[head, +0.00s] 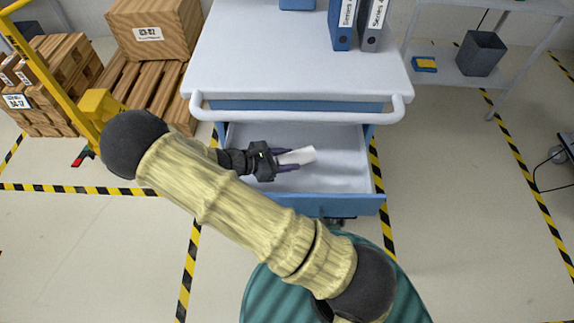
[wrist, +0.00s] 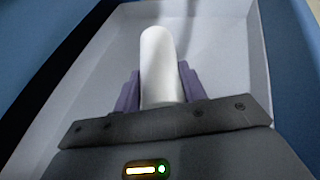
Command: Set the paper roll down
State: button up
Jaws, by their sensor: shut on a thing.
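The white paper roll (head: 298,156) is between the purple fingers of my gripper (head: 290,160), inside the open drawer (head: 345,170) of the blue and white cart. In the wrist view the roll (wrist: 160,55) points away from my gripper (wrist: 160,90), with a finger on each side. My gripper is shut on the roll. The drawer's pale floor (wrist: 220,50) lies beneath and beyond it. I cannot tell whether the roll touches the floor. The roll's near end is hidden by the gripper body.
The cart's white top (head: 265,60) and its handle bar (head: 300,112) overhang the back of the drawer. The blue drawer front (head: 345,205) stands on the near side. Binders (head: 343,25) stand on the cart top. The drawer's right part is empty.

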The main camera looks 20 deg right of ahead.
jog(key=shift+w+d+f, duration=0.1)
jog(key=shift+f, duration=0.75)
jog(key=shift+w+d+f, duration=0.1)
jog(key=shift+f, duration=0.7)
jog(key=shift+a+f, duration=0.1)
jog(key=shift+f, duration=0.05)
jog(key=o, duration=1.1)
jog(key=shift+o, duration=0.2)
jog(key=shift+a+r, duration=0.2)
jog(key=shift+r, duration=0.05)
jog(key=v, duration=0.7)
